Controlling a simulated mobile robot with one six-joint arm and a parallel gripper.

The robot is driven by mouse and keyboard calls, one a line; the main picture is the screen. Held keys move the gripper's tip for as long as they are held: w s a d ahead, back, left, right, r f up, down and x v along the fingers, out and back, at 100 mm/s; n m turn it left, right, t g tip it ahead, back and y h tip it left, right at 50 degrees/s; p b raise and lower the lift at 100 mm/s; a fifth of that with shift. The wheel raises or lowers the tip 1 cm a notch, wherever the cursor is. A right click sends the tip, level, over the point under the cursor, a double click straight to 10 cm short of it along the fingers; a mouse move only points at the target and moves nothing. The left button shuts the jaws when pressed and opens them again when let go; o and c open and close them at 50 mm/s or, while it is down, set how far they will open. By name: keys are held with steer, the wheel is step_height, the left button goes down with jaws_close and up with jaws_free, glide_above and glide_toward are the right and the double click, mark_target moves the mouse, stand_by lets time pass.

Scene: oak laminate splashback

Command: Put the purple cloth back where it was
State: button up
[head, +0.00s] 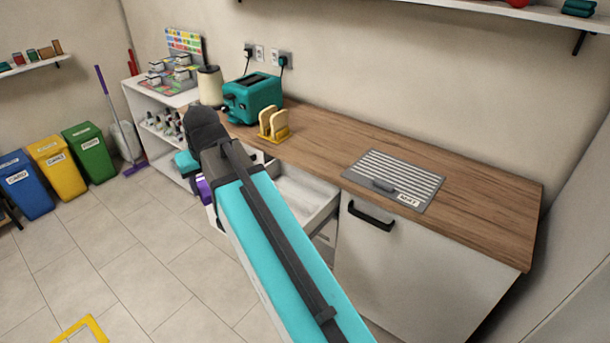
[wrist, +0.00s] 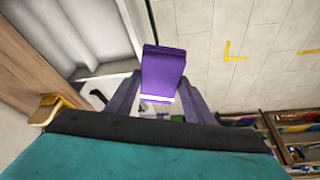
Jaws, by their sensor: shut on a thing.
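The purple cloth (wrist: 163,70) is a folded block held between the fingers of my gripper (wrist: 160,94) in the wrist view. In the head view only a small purple part of the cloth (head: 204,189) shows to the left of my teal arm. My arm hides most of the gripper there. An open white drawer (head: 308,187) juts out under the counter, to the right of the gripper. In the wrist view the pale drawer (wrist: 100,69) lies left of the cloth, and the cloth looks apart from it. Part of the drawer's inside is hidden by my arm.
The wooden counter (head: 480,180) holds a teal toaster (head: 252,98), a toast rack (head: 273,123) and a grey slatted mat (head: 393,178). A white shelf unit (head: 160,125) stands left. Blue, yellow and green bins line the wall. The tiled floor at left is mostly clear.

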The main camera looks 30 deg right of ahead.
steer(key=s+f, duration=0.4)
steer(key=f, duration=0.1)
steer(key=shift+a, duration=0.15)
steer(key=shift+s+f, duration=0.15)
steer(key=shift+s, duration=0.05)
